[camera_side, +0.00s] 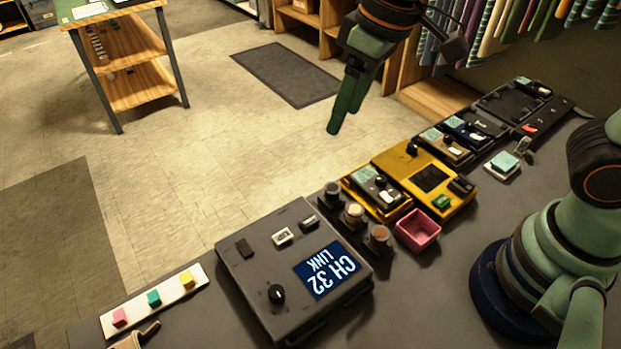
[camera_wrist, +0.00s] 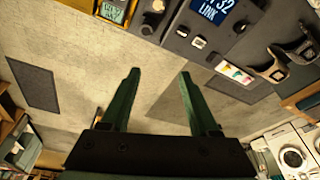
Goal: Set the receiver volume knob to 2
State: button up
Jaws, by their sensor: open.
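The receiver (camera_side: 262,262) is a dark grey box on the counter, with a lit blue display reading "CH 32 LINK" (camera_side: 327,270). A round black knob (camera_side: 277,293) with a pale pointer mark sits on its top beside the display. I cannot read any scale around the knob. Part of the receiver (camera_wrist: 190,18) also shows at the top of the wrist view. My gripper (camera_side: 346,118) hangs beyond the counter's far edge, above the floor and well away from the knob. In the wrist view my gripper (camera_wrist: 159,74) has its green fingers apart with nothing between them.
A white button (camera_side: 282,236) and dark switches share the receiver's top. Small cylindrical jars (camera_side: 353,214), a pink bin (camera_side: 417,230) and yellow devices (camera_side: 424,178) stand to its right. A white strip with coloured blocks (camera_side: 154,300) lies left. The air around my gripper looks clear.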

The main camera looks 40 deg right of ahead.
jog(key=s+a+f+n+g, duration=0.1)
jog(key=s+a+f+n, duration=0.15)
jog(key=a, duration=0.65)
jog(key=n+g+h, duration=0.1)
jog(key=n+g, duration=0.1)
send_near(276, 291)
notch_tip(276, 291, down, 8)
jog(key=shift+s+a+f, duration=0.15)
jog(key=shift+f, duration=0.1)
grip_shut()
